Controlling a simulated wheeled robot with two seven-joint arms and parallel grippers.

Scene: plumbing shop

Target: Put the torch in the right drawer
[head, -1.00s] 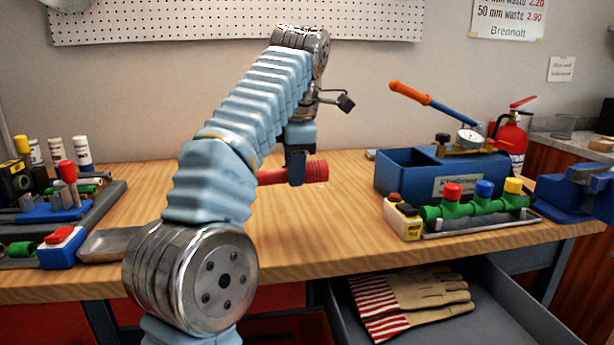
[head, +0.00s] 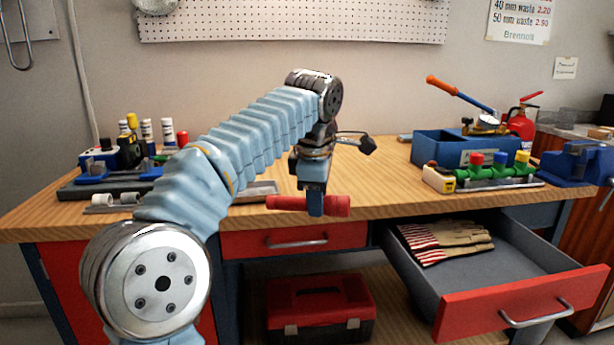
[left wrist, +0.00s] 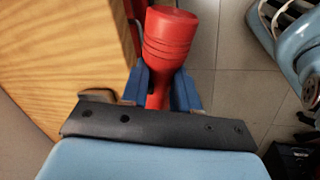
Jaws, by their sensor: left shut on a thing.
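The torch, a red cylinder with a wider ribbed head, is held level by my left gripper (head: 315,204). In the left wrist view the torch (left wrist: 170,45) sits between the two blue fingers, its head beyond them over the grey floor, clear of the bench edge. In the head view the torch (head: 285,203) is near the bench's front edge, above the shut left drawer (head: 262,242). The right drawer (head: 470,309) is pulled open, to the right of my gripper. Striped work gloves (head: 445,240) lie at its back left; its front part is bare. My right gripper is out of view.
A blue vise (head: 577,163) is at the right end. A red toolbox (head: 320,306) stands on the shelf below.

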